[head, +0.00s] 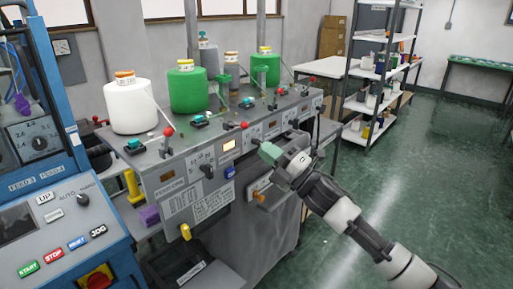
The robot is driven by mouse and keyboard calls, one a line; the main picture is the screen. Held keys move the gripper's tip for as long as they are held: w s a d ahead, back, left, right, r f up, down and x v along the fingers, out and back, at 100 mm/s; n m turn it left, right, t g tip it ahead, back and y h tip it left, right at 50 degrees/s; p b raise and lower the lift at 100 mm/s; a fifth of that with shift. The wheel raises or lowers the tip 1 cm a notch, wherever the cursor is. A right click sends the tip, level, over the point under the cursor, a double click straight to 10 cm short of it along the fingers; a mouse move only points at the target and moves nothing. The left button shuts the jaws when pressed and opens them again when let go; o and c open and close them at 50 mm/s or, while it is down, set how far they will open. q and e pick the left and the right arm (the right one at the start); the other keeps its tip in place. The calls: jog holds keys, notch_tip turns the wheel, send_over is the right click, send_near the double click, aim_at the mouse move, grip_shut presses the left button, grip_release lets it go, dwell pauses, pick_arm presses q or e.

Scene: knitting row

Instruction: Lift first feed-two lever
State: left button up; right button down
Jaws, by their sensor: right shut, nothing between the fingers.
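A grey knitting machine bench (180,185) stands left of centre, with a labelled front panel. Small red-knobbed levers sit along its upper front edge, one at the left (168,132) and one near the middle (244,126). A dark lever (208,171), a yellow-ended lever (185,231) and an orange-ended lever (259,197) stick out of the front. I cannot read which one is the feed-two lever. My right gripper (271,153) is shut and empty, in front of the right half of the panel. It hides part of the panel. My left gripper is not in view.
White (132,105) and green (188,90) yarn cones stand on the bench. A blue control console (60,235) with buttons is at the left. A shelf rack (380,75) and a white table (325,67) are behind. The green floor at the right is clear.

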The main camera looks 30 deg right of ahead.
pick_arm(q)
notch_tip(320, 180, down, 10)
jog(key=b, duration=0.8)
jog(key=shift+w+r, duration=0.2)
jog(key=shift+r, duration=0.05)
pick_arm(e)
notch_tip(320, 180, down, 7)
jog(key=s+d+t+y, duration=0.1)
jog(key=s, duration=0.1)
jog(key=shift+s+d+f+n+t+y, duration=0.2)
jog(key=shift+s+n+t+y, duration=0.1)
jog(key=shift+t, duration=0.1)
jog(key=shift+a, duration=0.1)
jog(key=p, duration=0.4)
send_near(237, 125)
jog(key=s+a+r, duration=0.2)
jog(key=a+r, duration=0.1)
jog(key=a, duration=0.1)
pick_arm(q)
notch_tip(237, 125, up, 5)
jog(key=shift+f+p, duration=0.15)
jog(key=shift+p, duration=0.25)
pick_arm(e)
jog(key=w, duration=0.2)
jog(key=w+d+r, duration=0.1)
jog(key=shift+w+d+r, duration=0.15)
jog(key=shift+w+r, duration=0.05)
jog(key=shift+w, duration=0.2)
